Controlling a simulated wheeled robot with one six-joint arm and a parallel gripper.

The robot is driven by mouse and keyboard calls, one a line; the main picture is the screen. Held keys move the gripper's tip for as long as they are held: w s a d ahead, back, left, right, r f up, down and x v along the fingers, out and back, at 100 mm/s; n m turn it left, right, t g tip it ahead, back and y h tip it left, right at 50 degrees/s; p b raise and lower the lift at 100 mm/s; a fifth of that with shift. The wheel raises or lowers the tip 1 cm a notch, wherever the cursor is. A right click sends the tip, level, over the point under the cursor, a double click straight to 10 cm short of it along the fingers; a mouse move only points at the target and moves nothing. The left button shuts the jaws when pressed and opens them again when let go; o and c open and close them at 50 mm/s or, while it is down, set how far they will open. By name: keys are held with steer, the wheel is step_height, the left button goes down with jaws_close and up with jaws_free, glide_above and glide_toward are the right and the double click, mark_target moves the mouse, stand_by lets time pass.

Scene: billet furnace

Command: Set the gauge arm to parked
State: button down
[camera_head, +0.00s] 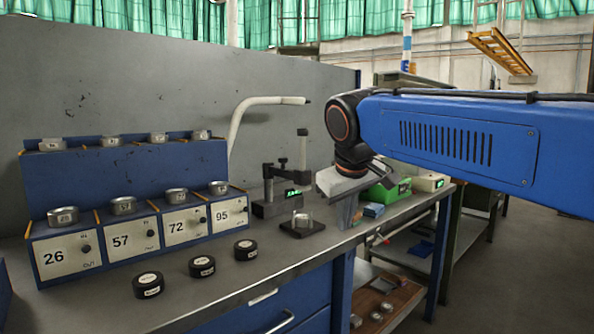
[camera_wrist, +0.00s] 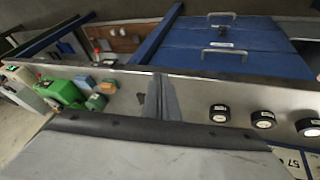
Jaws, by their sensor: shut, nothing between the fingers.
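The gauge (camera_head: 274,207) stands on the bench in the head view, left of my gripper. Which setting the arm is in, I cannot tell. My gripper (camera_head: 347,222) points down over the bench, right of the gauge and apart from it in the picture. Its grey fingers are together and empty. In the wrist view the fingers (camera_wrist: 164,98) show beyond the grey gripper body, which hides part of the bench; I cannot make out the gauge there.
A blue rack (camera_head: 125,170) with metal cups and numbered boxes stands at left. Several black pucks (camera_head: 202,266) lie along the front. A small dark stand (camera_head: 302,227) is in front of the gauge. Green (camera_head: 390,190) and cream boxes stand right of my gripper.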

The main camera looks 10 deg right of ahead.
steer(key=w+a+r+n+t+h, duration=0.1)
steer(key=w+a+r, duration=1)
steer(key=w+r, duration=0.4)
steer(key=shift+a+n, duration=0.3)
steer(key=shift+f, duration=0.1)
glide_toward(300, 180)
step_height(300, 180, down, 4)
steer(key=w, duration=0.2)
steer(key=shift+w+d, duration=0.3)
steer(key=shift+d, duration=0.15)
